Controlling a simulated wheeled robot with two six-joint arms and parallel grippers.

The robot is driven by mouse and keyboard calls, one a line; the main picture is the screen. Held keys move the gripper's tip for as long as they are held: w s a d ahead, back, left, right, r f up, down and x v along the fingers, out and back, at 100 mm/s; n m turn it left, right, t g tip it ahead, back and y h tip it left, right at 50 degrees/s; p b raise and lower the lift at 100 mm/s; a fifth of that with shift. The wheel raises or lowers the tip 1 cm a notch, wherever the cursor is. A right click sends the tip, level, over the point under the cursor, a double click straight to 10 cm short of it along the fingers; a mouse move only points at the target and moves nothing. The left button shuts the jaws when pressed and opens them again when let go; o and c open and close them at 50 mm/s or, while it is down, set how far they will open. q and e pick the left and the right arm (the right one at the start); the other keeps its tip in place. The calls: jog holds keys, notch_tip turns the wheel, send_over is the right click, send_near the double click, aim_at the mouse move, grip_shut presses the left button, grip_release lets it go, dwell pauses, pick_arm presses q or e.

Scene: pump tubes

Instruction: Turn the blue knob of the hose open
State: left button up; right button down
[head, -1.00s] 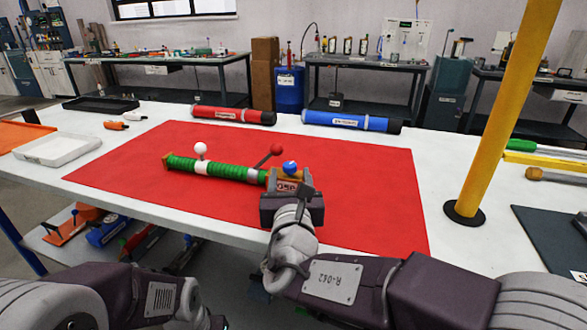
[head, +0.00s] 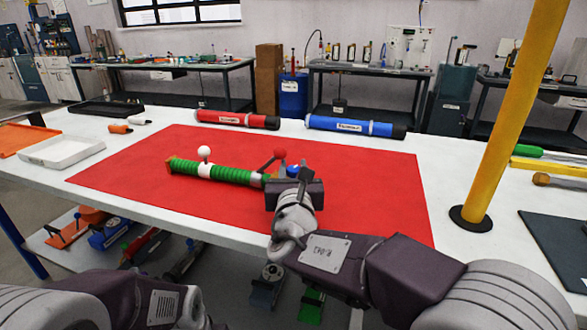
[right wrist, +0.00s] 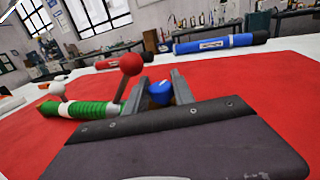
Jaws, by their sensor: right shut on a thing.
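A green ribbed hose (head: 215,172) lies on the red mat (head: 350,190). It carries a white ball knob (head: 204,151), a red ball knob on a lever (head: 280,154) and a blue knob (head: 294,169) at its right end. In the right wrist view the blue knob (right wrist: 160,93) sits between the two fingers of my right gripper (right wrist: 163,92), and the red ball (right wrist: 131,64) stands just left of them. My left gripper is not clearly visible; only my left arm shows at bottom left.
A red tube (head: 237,120) and a blue tube (head: 355,126) lie along the mat's back edge. A yellow post (head: 512,110) rises at right. A white tray (head: 62,151) is at left. The mat in front of the hose is clear.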

jog(key=shift+r+m+g+h+p, duration=0.1)
jog(key=shift+m+g+h+p, duration=0.3)
jog(key=shift+m+h+p, duration=1.2)
jog(key=shift+r+m+g+h+p, duration=0.1)
jog(key=shift+m+g+h+p, duration=0.55)
jog(key=shift+h+p, duration=1.55)
jog(key=shift+f+m+h+p, duration=0.2)
jog(key=shift+m+h+p, duration=0.4)
jog(key=shift+m+h, duration=0.2)
jog(key=c, duration=1.1)
grip_release()
jog(key=shift+o, duration=0.2)
